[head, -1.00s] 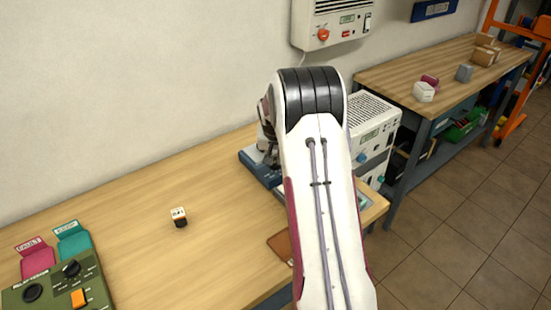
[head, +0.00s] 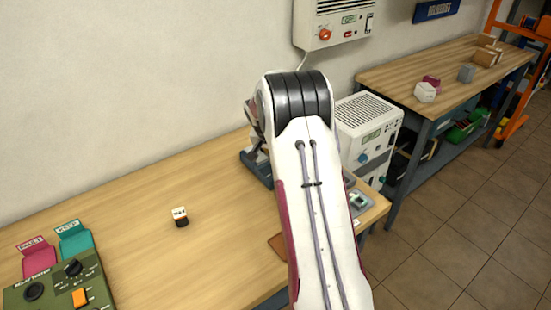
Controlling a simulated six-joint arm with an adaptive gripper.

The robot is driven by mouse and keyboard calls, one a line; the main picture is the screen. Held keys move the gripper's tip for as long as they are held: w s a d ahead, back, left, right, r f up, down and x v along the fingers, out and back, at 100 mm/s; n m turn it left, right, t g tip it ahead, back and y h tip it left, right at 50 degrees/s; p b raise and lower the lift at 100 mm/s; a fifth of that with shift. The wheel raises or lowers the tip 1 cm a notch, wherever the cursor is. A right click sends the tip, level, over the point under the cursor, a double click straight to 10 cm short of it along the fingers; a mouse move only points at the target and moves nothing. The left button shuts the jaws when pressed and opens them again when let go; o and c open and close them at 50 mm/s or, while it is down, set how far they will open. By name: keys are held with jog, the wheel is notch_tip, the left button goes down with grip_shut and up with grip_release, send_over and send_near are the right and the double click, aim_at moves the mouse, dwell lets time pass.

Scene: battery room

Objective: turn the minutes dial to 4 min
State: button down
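No dial with a readable minutes scale shows. A blue-grey device (head: 257,170) on the bench is mostly hidden behind my arm. A bit of a device with a small greenish panel (head: 358,200) shows at the arm's right side; I cannot tell if they are one thing. My arm reaches over the bench and its upper part covers that spot. Grey and white parts at its left edge may belong to my wrist or gripper. The fingertips are hidden, so I cannot see whether they are open or touching anything.
A green tester (head: 55,285) with black knobs stands front left, beside pink (head: 37,257) and teal (head: 75,240) holders. A white unit (head: 368,125) with a blue knob stands right. A wall box (head: 333,22) has an orange knob.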

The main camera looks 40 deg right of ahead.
dwell(0.4)
jog(key=c, duration=2.1)
grip_release()
jog(key=shift+c, duration=0.2)
jog(key=v, duration=1.2)
jog(key=shift+n, duration=0.3)
